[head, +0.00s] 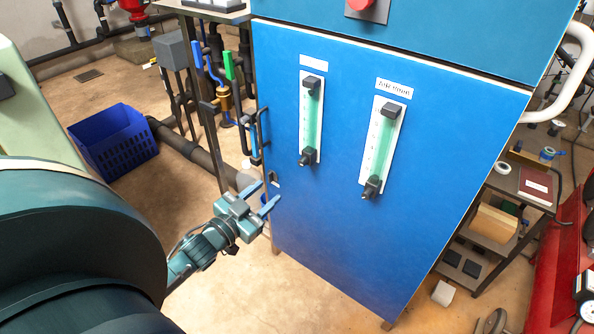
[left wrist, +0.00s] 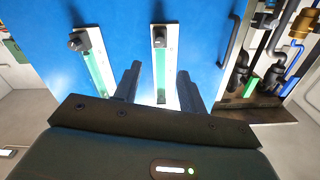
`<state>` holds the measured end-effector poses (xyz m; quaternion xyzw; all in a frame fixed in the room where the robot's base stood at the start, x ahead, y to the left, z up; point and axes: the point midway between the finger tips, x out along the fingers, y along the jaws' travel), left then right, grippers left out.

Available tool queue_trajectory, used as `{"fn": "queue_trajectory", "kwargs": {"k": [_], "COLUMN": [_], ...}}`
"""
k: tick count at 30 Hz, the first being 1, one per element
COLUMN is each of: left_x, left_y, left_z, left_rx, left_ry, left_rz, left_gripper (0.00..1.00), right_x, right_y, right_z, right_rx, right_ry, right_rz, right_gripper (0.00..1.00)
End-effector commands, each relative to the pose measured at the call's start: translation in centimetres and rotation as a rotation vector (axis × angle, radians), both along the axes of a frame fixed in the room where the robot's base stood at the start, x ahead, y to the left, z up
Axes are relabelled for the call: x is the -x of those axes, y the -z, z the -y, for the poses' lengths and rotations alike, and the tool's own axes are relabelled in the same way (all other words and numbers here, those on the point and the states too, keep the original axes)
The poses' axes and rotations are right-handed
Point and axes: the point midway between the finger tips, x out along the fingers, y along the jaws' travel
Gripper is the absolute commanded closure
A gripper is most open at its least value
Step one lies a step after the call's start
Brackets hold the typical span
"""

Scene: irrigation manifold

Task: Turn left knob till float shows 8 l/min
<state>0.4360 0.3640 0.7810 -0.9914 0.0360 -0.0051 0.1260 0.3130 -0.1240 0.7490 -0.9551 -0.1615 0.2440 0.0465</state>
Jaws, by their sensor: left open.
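The left flow meter (head: 309,115) is an upright white plate with a green tube on the blue cabinet front. Its dark left knob (head: 306,157) sits at its lower end. The right flow meter (head: 381,145) has its own knob (head: 372,188). I cannot make out a float or read the scales. My left gripper (head: 263,198) is open and empty, low and left of the left knob, apart from it. In the left wrist view, turned about upside down, the open fingers (left wrist: 158,88) point toward the panel, and the left knob (left wrist: 159,35) shows beyond them.
The blue cabinet (head: 330,215) has a dark bar handle (head: 262,130) on its left edge, beside pipes and valves. A blue crate (head: 113,143) stands on the floor at left. A shelf cart (head: 490,215) stands at right. Free floor lies in front of the cabinet.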

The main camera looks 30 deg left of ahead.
Motion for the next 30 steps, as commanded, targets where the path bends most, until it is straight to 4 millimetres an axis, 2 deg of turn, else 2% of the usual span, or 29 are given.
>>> {"fn": "queue_trajectory", "kwargs": {"k": [5, 15, 21, 25, 30], "left_x": [-1.3, -8.1, -11.3, -12.5, -13.1], "left_y": [0.0, -0.1, 0.0, 0.1, 0.0], "left_z": [0.2, 0.6, 0.9, 1.0, 1.1], "left_rx": [-0.018, -0.015, -0.012, -0.013, -0.013], "left_ry": [0.007, 0.004, 0.004, 0.004, 0.005], "left_rz": [0.003, 0.004, 0.001, 0.000, 0.000], "left_gripper": [0.59, 0.59, 0.59, 0.59, 0.59], "right_x": [0.0, 0.1, 0.2, 0.3, 0.5], "right_y": [0.0, 0.5, 0.8, 0.7, 0.7], "right_z": [0.0, -0.1, -0.1, 0.0, 0.0], "right_rx": [-0.003, -0.010, -0.010, -0.010, -0.009], "right_ry": [0.001, 0.003, 0.005, 0.007, 0.009], "right_rz": [0.000, -0.004, -0.002, 0.000, -0.001], "right_gripper": [0.64, 0.64, 0.64, 0.64, 0.64]}}
